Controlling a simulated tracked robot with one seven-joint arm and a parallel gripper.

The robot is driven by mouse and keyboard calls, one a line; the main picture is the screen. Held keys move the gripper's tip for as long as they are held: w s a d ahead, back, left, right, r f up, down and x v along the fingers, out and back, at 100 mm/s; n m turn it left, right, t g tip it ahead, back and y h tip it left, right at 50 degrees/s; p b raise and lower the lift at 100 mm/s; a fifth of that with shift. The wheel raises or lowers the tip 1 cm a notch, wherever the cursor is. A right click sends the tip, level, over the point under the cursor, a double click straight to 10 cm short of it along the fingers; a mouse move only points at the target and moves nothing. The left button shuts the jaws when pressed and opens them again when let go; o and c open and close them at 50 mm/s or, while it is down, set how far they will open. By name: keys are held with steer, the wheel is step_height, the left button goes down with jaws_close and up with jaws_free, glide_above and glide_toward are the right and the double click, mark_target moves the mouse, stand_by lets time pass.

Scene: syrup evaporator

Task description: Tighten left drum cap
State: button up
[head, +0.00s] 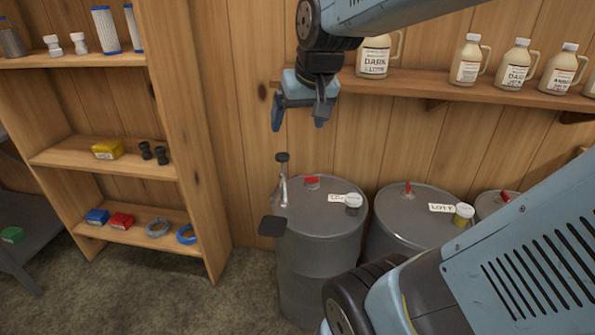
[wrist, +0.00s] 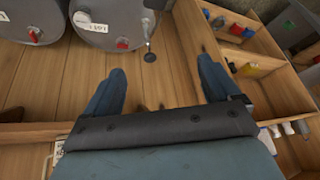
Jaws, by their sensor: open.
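The left drum (head: 320,250) is a grey metal drum standing on the floor against the plank wall. Its red cap (head: 312,182) sits on the lid near the back edge; I cannot tell how tight it is. In the wrist view the drum (wrist: 108,14) is at the top, with the red cap (wrist: 122,43) near its lower rim. My gripper (head: 299,122) is open and empty, above and slightly left of the cap, pointing down and well apart from it. Its two blue fingers (wrist: 161,70) frame bare planks in the wrist view.
A metal tool with a black knob (head: 282,157) stands at the drum's left edge. A small lidded jar (head: 353,203) is on the lid. Two more drums (head: 405,230) stand to the right. A jug shelf (head: 430,86) runs behind my gripper. A wooden shelf unit (head: 190,130) is left.

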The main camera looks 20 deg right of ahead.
steer(key=w+d+f+m, duration=0.1)
steer(key=w+d+f, duration=0.25)
steer(key=w, duration=0.65)
steer(key=m+g+h, duration=0.2)
steer(key=m+h, duration=0.1)
steer(key=m, duration=0.1)
glide_above(311, 177)
steer(key=s+a, duration=0.2)
steer(key=s, duration=0.2)
step_height(311, 177, down, 28)
steer(key=x, duration=0.8)
steer(key=a+x, duration=0.1)
steer(key=x, duration=0.4)
steer(key=shift+w+d+f, duration=0.1)
steer(key=shift+w+f, duration=0.05)
steer(key=c, duration=1.1)
